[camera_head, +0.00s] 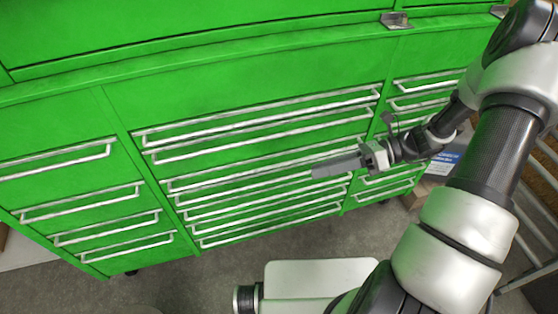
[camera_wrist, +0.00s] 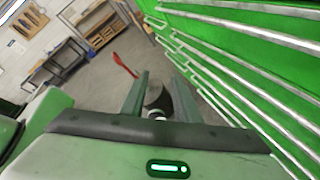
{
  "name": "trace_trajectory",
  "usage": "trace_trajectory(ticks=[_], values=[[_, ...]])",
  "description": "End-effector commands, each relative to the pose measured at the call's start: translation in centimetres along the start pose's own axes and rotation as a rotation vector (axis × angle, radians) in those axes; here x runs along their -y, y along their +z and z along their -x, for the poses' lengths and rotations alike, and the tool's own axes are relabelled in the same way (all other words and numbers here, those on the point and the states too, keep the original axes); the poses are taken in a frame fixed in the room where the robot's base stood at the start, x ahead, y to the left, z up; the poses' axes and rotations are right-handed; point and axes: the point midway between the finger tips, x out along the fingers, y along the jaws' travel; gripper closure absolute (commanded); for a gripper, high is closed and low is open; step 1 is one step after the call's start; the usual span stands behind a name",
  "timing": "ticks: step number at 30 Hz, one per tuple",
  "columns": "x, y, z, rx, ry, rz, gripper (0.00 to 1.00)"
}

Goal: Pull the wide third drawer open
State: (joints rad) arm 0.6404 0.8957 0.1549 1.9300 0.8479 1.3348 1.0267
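The green cabinet (camera_head: 250,85) has a middle column of wide drawers with long pale bar handles. The wide third drawer's handle (camera_head: 240,166) is a long bar below a taller blank front, and the drawer looks shut. My gripper (camera_head: 318,171) is in front of the right part of the wide drawers, near the third and fourth handles, its fingers pointing left. In the wrist view the two fingers (camera_wrist: 158,88) are apart with no handle between them; the handles run past to their right. Exact depth between fingers and the handle cannot be told.
Narrow drawers flank the wide ones at left (camera_head: 95,205) and right (camera_head: 425,90). Grey floor (camera_head: 225,268) is clear before the cabinet. A workbench (camera_wrist: 62,62) and a red object (camera_wrist: 124,65) show beyond in the wrist view. A metal rack stands at the right edge.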

Motion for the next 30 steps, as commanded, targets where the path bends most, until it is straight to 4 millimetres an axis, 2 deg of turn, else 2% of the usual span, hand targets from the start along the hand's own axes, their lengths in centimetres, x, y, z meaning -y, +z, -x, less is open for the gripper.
trace_trajectory(ticks=[1, 6, 9, 13, 16, 20, 23, 30], values=[[2.4, -2.4, -0.7, 0.099, 0.01, -0.114, 0.71], [8.3, -7.0, -1.7, 0.416, 0.055, -0.457, 0.71], [10.8, -9.4, -2.0, 0.565, 0.087, -0.605, 0.71], [12.6, -11.3, -2.3, 0.69, 0.121, -0.725, 0.71], [13.2, -11.8, -2.4, 0.733, 0.134, -0.762, 0.71], [13.4, -11.3, -3.1, 0.74, 0.139, -0.771, 0.71], [13.5, -10.3, -4.2, 0.738, 0.139, -0.77, 0.71], [14.2, -7.0, -8.1, 0.735, 0.14, -0.769, 0.71]])
